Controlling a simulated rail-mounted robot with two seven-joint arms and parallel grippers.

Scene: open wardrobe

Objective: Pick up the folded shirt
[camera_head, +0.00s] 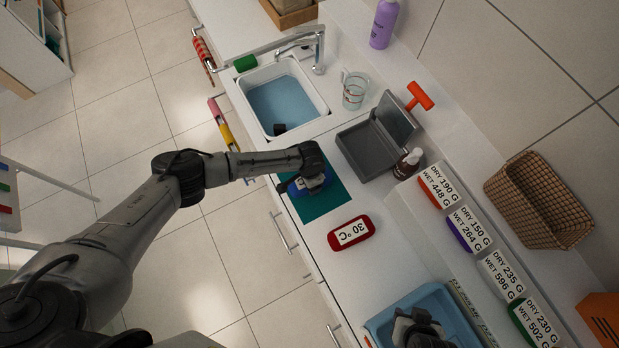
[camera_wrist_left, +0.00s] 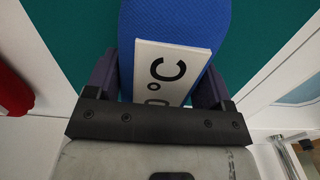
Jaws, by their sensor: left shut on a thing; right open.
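A blue rounded bundle (camera_head: 315,183) with a white tag ending in "0 °C" lies at the teal mat (camera_head: 323,205). It may be a folded shirt; I cannot tell for certain. In the left wrist view the bundle (camera_wrist_left: 178,22) sits between the two dark fingers of my left gripper (camera_wrist_left: 168,80), which is shut on it. My left wrist hides part of it in the head view. A red bundle (camera_head: 349,246) with a "30 °C" tag lies apart on the counter.
A grey box (camera_head: 365,150) with its lid up stands beside the mat. A sink basin (camera_head: 283,100) with water is behind. The blue tray (camera_head: 377,325) is at the bottom. Several tagged bundles (camera_head: 470,228) line the shelf at right, near a wicker basket (camera_head: 540,200).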

